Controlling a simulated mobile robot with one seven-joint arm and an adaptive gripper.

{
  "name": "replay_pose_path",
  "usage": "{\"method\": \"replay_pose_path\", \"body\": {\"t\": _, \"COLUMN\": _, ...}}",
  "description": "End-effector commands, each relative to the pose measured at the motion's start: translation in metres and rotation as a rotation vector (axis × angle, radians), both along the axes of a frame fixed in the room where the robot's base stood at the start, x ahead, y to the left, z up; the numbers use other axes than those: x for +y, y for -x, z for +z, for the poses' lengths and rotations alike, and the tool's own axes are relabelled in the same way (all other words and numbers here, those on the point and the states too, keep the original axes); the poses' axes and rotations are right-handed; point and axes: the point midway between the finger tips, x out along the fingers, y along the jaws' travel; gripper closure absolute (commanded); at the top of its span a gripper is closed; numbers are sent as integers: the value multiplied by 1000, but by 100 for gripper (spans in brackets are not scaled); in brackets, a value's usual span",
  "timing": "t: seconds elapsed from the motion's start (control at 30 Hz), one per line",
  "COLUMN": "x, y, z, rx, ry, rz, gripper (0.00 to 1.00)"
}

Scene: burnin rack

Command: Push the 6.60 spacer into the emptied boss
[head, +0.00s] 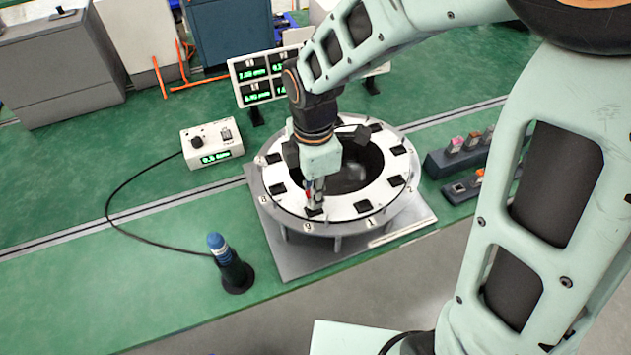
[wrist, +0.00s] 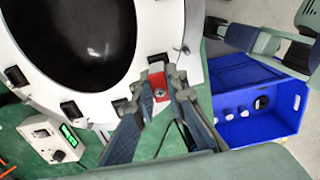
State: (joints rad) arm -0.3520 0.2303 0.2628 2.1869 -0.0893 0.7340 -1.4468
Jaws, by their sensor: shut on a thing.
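A white ring (head: 275,180) with several black square bosses around a dark central opening stands on a metal plate. My gripper (head: 315,190) points down at the ring's near side, close to the number 9. In the wrist view my gripper (wrist: 160,92) is shut on a small red spacer (wrist: 157,82) with a grey metal part at its front. The spacer is at the ring's edge, over or at a boss. I cannot tell how far in it sits, and no 6.60 marking is readable on it.
A dark rack (head: 452,160) with several small coloured pieces stands right of the ring. A gauge box (head: 212,143) with a cable and a blue-topped tool (head: 218,245) stand left. A display board (head: 258,80) is behind. A blue bin (wrist: 262,122) shows in the wrist view.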

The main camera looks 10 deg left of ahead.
Motion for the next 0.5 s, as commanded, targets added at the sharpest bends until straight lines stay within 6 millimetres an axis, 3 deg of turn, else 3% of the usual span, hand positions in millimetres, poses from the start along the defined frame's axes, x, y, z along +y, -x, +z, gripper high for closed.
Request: {"method": "replay_pose_path", "body": {"t": 0.5, "x": 0, "y": 0, "z": -14, "rx": 0, "ry": 0, "rz": 0, "gripper": 100}}
